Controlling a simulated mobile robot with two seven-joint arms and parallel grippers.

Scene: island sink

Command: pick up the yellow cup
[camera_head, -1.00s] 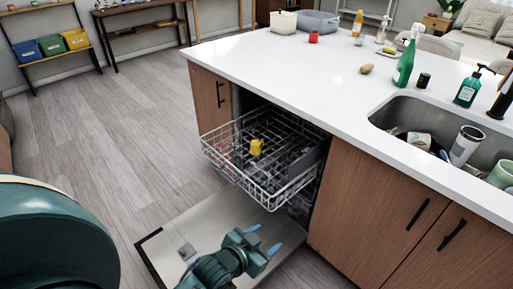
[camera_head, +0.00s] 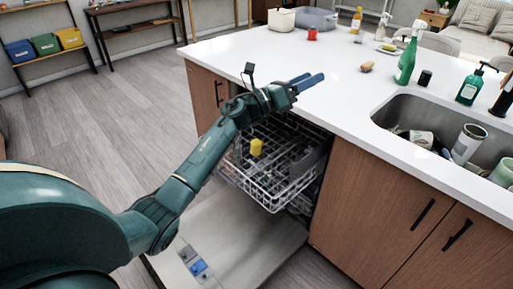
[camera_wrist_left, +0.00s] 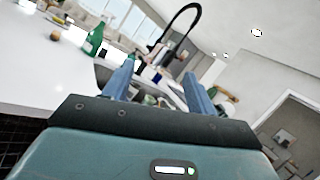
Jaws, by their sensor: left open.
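The yellow cup (camera_head: 256,147) stands in the upper wire rack (camera_head: 272,203) of the open dishwasher, in the head view. My left gripper (camera_head: 307,80) is open and empty, raised above the rack near the counter's edge. It is above and to the right of the cup in the picture, well apart from it. In the left wrist view its two blue fingers (camera_wrist_left: 158,85) are spread with nothing between them, and the cup does not show there. My right gripper is not in view.
The rack is pulled out over the lowered dishwasher door (camera_head: 245,235). The white island counter (camera_head: 300,120) is beside my left gripper. A potato-like item (camera_head: 367,67), a green bottle (camera_head: 406,62) and a sink with dishes (camera_head: 440,120) lie to the right. Floor at left is clear.

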